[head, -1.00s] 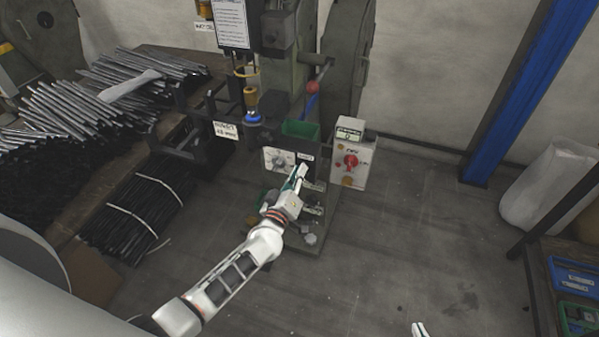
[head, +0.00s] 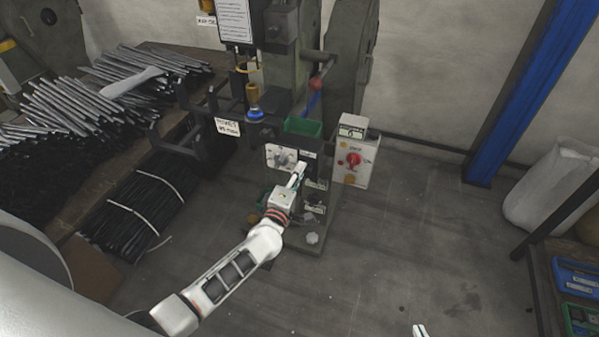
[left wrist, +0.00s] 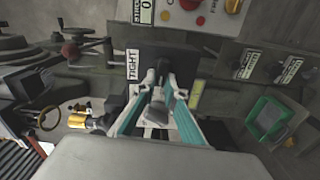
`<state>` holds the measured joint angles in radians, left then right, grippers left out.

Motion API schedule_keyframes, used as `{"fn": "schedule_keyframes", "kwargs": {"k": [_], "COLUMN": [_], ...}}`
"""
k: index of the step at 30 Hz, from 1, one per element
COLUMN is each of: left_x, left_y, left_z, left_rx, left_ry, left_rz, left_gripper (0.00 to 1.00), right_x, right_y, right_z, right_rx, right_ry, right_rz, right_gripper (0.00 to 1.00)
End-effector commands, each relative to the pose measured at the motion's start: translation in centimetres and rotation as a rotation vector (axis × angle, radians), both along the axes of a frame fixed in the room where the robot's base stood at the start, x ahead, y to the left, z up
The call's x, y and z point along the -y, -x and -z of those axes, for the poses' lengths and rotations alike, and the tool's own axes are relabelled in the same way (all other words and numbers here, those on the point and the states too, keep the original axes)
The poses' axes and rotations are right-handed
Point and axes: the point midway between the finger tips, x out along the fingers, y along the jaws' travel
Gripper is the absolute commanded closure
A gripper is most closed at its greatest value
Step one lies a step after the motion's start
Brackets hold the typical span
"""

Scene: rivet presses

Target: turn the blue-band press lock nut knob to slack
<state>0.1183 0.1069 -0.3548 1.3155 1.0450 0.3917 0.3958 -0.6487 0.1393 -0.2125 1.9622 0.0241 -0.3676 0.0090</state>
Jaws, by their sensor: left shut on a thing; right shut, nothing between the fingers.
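The blue-band press (head: 296,75) stands at the top middle of the head view, with its blue band (head: 255,114) on a yellow and blue part. A dial panel (head: 281,157) is low on its front. My left gripper (head: 301,166) is at the press's front, just right of the dial. In the left wrist view my left gripper (left wrist: 161,76) is shut on a grey knob (left wrist: 157,112), beside a TIGHT label (left wrist: 133,65). The fingers and hand hide much of the knob. Only the white tip of my right gripper (head: 420,331) shows, shut and empty, apart from the press.
A grey control box (head: 354,155) with a red knob stands right of the press. Bundled rods (head: 150,205) lie at left. A blue post (head: 525,95) stands at right. Floor between is clear.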

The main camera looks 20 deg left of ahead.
Motion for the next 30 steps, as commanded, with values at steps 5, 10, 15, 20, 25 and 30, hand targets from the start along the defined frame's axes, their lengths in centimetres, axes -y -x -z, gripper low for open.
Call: {"fn": "schedule_keyframes", "kwargs": {"k": [5,10,15,20,25,30], "left_x": [0.02,0.02,0.02,0.01,0.0,0.0], "left_y": [0.03,0.03,0.03,0.03,0.02,0.1], "left_z": [0.11,0.11,0.1,0.1,0.08,0.09], "left_rx": [-0.002,-0.002,-0.002,-0.002,-0.002,-0.002], "left_ry": [0.029,0.035,0.034,0.033,0.033,0.033], "left_rz": [0.001,0.001,0.001,0.001,0.0,0.0], "left_gripper": [1.0,1.0,1.0,0.72,0.72,0.72], "right_x": [0.0,0.0,0.0,0.0,0.0,0.2], "right_y": [0.01,0.01,0.01,0.01,0.01,0.06], "right_z": [0.09,0.1,0.1,0.1,0.1,0.2], "right_rx": [0.0,0.0,0.0,0.0,-0.001,-0.003], "right_ry": [0.0,0.0,0.0,0.0,0.0,0.006], "right_rz": [0.0,0.0,0.0,0.0,0.0,-0.002], "right_gripper": [1.0,1.0,1.0,1.0,1.0,1.0]}}
